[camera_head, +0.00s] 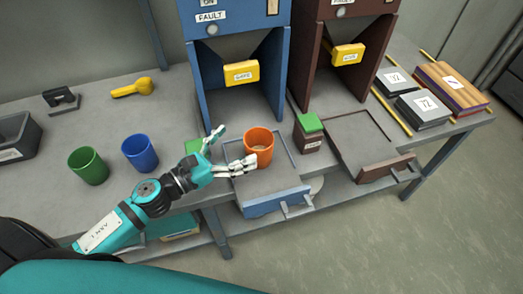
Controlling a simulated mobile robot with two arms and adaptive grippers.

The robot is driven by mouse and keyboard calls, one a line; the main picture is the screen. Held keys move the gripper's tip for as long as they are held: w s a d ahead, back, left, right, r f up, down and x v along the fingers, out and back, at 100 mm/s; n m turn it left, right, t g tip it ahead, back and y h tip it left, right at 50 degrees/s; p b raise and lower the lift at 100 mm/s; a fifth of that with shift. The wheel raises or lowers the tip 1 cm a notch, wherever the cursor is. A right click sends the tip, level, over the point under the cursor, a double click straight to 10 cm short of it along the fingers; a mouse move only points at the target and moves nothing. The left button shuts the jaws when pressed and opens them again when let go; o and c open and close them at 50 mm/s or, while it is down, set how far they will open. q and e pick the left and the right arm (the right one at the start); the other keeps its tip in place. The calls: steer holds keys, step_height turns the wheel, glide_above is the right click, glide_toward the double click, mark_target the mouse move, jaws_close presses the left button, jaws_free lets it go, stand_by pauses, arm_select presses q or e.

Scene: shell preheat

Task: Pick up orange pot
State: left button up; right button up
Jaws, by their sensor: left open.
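The orange pot (259,147) stands upright on the grey tray (281,177) in front of the blue machine, with some pale material inside it. My left gripper (232,150) is open at the left side of the pot. One finger reaches along the pot's lower left side and the other points up behind and to its left. Whether a finger touches the pot I cannot tell. My right gripper is not in view.
A green cup (88,166) and a blue cup (140,153) stand to the left. The blue machine (238,40) rises behind the pot. A green-topped box (308,132) stands right of it, before the brown machine (345,35). A green block (194,146) lies behind my gripper.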

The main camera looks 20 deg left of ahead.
mark_target(247, 147)
arm_select(q)
step_height(247, 147, down, 4)
steer(key=shift+r+b, duration=0.1)
steer(key=shift+b, duration=0.2)
steer(key=shift+w+d+r+p, duration=0.45)
steer(key=shift+w+p, duration=0.05)
steer(key=shift+w, duration=0.15)
steer(key=shift+w+d+f, duration=0.1)
steer(key=shift+w+d, duration=0.15)
steer(key=shift+w, duration=0.05)
steer(key=shift+w+d, duration=0.3)
steer(key=shift+w, duration=0.2)
steer(key=p+x, duration=0.1)
steer(key=x, duration=0.2)
steer(key=shift+w+d+p, duration=0.2)
steer(key=shift+w+p, duration=0.05)
steer(key=shift+p, duration=0.05)
steer(key=shift+w+d+f, duration=0.1)
steer(key=shift+w+d, duration=0.05)
steer(key=shift+w, duration=0.1)
steer(key=shift+c, duration=1.5)
steer(key=c, duration=1.5)
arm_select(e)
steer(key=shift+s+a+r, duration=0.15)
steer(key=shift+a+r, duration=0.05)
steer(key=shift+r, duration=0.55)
